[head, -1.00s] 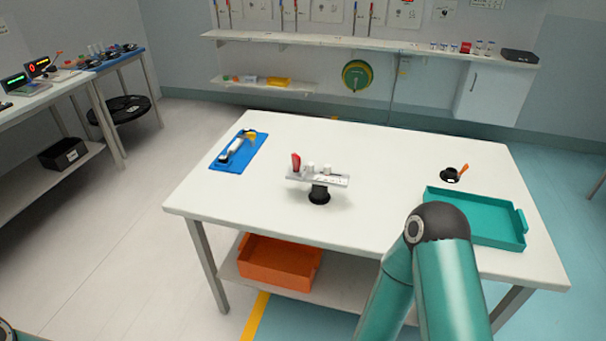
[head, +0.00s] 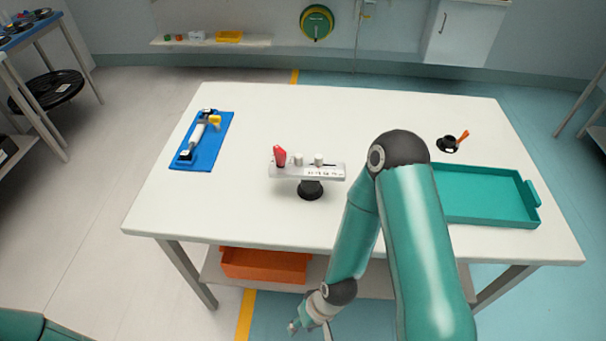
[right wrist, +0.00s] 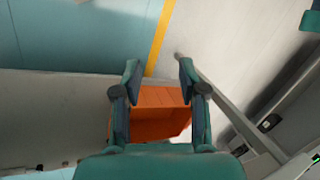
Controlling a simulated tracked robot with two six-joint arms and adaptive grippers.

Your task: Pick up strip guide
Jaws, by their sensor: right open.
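I cannot tell for sure which piece is the strip guide. A pale bar on a black round stand (head: 311,190) stands near the middle of the white table and carries a red piece (head: 280,156) and small white cylinders (head: 318,160). A blue tray or mat (head: 207,150) at the table's left holds a white and black tool with a yellow part (head: 214,121). My right gripper (head: 310,330) is low in front of the table's near edge, open and empty. In the right wrist view its fingers (right wrist: 160,75) are spread before the orange bin. My left gripper is out of view.
An orange bin (head: 265,265) sits on the shelf under the table. A teal tray (head: 485,195) lies at the table's right, behind my right arm. A small black holder with an orange piece (head: 449,143) is behind it. The table's middle back is clear.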

